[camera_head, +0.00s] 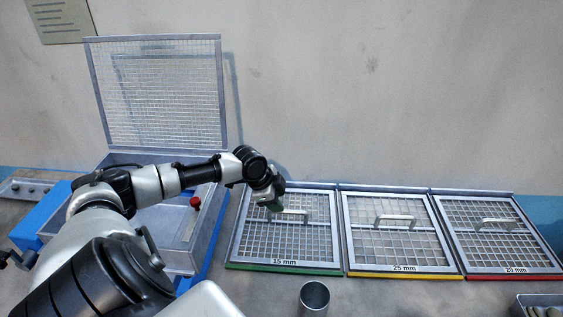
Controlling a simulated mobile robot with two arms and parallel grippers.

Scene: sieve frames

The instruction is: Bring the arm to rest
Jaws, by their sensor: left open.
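My left arm (165,180) comes in from the lower left and reaches across the open blue and grey box. Its gripper (274,203) points down near the upper left part of the green-edged sieve frame (285,266), labelled 15 mm, close to the left end of that frame's handle (291,213). The jaws are small here and open; I see nothing held between them. I cannot tell how far above the mesh they are. My right gripper is not in view.
The box's mesh lid (160,95) stands raised against the wall. A yellow-edged frame (405,274) and a red-edged frame (515,276) lie to the right. A metal cup (314,297) stands in front. A tray (540,302) sits at the lower right corner.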

